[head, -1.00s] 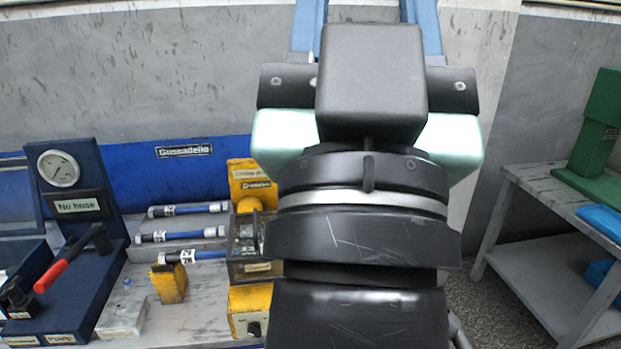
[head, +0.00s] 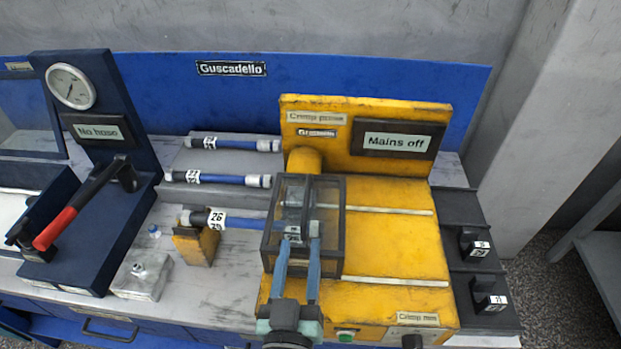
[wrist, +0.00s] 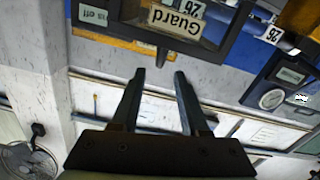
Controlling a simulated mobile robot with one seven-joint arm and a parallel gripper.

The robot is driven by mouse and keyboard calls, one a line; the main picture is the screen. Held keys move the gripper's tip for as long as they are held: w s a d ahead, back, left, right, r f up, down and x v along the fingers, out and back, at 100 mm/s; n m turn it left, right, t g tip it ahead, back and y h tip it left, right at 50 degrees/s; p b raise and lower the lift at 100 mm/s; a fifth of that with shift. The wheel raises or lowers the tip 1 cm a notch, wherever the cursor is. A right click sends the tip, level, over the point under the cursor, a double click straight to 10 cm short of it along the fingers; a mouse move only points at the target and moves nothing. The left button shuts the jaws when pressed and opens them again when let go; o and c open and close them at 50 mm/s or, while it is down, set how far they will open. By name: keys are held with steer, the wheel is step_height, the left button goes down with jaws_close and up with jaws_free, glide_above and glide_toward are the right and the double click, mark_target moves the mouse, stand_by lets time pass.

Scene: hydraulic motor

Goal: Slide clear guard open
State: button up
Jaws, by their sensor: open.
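The clear guard (head: 330,225) is a see-through box with a dark frame, at the left of the yellow crimp press (head: 390,240). It stands over the press's left side, where the end of a blue hose (head: 245,222) runs in from the left. My gripper (head: 299,243) has its two blue fingers apart at the guard's front, pointing toward it. In the wrist view, the guard's frame (wrist: 243,22) with its upside-down "Guard" label (wrist: 178,21) lies ahead of my open, empty fingertips (wrist: 159,73). I cannot tell whether the fingers touch the frame.
The press sign (head: 397,139) reads "Mains off". Dark switches (head: 475,244) stand right of the press. More blue hoses (head: 220,179) lie at left, with a yellow block (head: 196,244) under the front hose. A red-handled lever (head: 75,210) and gauge (head: 70,86) stand farther left.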

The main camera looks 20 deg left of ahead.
mark_target(309, 178)
steer(key=p+x, duration=0.1)
steer(key=x, duration=1.1)
steer(key=shift+w, duration=0.25)
jaws_close()
steer(key=shift+a+r, duration=0.1)
stand_by(1.0)
